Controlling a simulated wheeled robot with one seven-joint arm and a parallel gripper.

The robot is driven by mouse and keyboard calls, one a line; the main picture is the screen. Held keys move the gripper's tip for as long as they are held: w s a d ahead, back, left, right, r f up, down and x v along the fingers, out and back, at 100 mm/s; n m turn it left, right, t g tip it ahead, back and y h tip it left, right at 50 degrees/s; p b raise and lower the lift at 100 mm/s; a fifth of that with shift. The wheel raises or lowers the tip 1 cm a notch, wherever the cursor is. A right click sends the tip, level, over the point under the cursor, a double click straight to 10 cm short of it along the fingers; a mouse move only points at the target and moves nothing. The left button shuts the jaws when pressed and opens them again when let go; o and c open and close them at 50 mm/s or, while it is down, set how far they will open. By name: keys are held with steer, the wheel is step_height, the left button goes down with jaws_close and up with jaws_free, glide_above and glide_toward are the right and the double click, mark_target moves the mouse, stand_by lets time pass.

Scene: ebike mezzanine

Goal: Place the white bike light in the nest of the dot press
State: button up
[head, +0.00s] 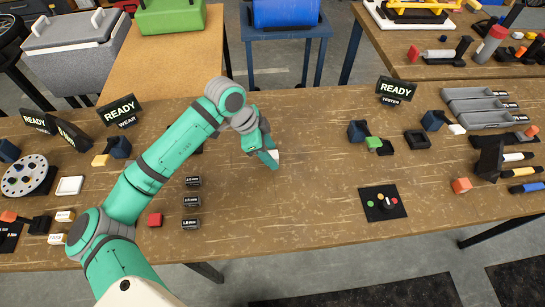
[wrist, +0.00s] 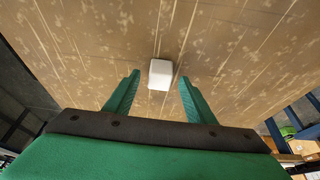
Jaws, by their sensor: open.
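The white bike light (wrist: 160,74) is a small white block on the wooden table. In the wrist view it lies ahead of and between the fingertips. My gripper (wrist: 152,90) is open, with a green finger on each side and clear space between each finger and the light. In the head view my gripper (head: 269,158) points down at the middle of the table, and a sliver of white (head: 275,154) shows at its fingers.

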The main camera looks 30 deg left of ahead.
mark_target(276, 154)
steer(key=c, duration=1.3)
steer(key=shift+o, duration=0.2)
steer(key=shift+r, duration=0.2)
steer(key=shift+r, duration=0.2)
step_height(276, 154, up, 2)
steer(key=shift+r, duration=0.15)
steer(key=s+d+r, duration=0.5)
steer(key=s+r, duration=0.5)
steer(key=s, duration=0.3)
